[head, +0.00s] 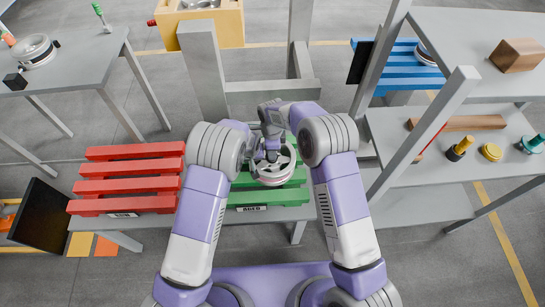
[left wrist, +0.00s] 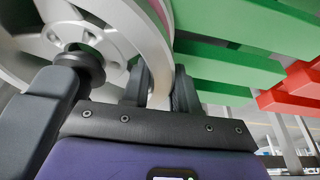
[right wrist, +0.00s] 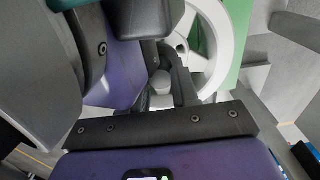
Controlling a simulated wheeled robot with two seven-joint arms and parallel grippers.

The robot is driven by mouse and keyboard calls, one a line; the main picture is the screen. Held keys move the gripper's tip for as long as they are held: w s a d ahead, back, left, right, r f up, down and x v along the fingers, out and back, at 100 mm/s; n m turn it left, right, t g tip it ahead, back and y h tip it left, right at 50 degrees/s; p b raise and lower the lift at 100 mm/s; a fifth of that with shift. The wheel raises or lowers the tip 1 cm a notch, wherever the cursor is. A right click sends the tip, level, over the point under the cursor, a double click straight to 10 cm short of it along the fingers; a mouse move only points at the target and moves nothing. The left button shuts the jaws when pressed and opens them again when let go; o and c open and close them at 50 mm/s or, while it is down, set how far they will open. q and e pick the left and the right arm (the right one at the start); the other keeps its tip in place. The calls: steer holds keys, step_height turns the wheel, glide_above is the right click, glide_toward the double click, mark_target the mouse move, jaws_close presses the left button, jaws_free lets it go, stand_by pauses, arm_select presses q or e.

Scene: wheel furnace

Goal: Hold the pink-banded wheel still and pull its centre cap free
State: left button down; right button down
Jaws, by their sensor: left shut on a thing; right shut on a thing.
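The pink-banded wheel (head: 276,174) sits on the green pallet (head: 290,196) in the head view, with a pale rim and spokes. A little pink shows behind its rim in the left wrist view (left wrist: 160,45). My left gripper (left wrist: 158,92) is shut on the rim, one dark finger on each side; in the head view it is mostly hidden. My right gripper (head: 272,152) reaches down over the wheel's middle. In the right wrist view a small pale grey piece, seemingly the centre cap (right wrist: 162,82), is between its fingers. Whether the cap still touches the hub is unclear.
The red pallet (head: 125,178) is left of the green one, on the same bench. The blue pallet (head: 405,68) holds another wheel at the back right. Grey shelving (head: 410,150) with several small parts stands close at right. Another table (head: 70,65) is at the far left.

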steer(key=shift+r, duration=0.2)
steer(key=shift+r, duration=2.05)
arm_select(q)
steer(key=c, duration=0.8)
jaws_free()
steer(key=shift+v, duration=3.75)
steer(key=v, duration=1.2)
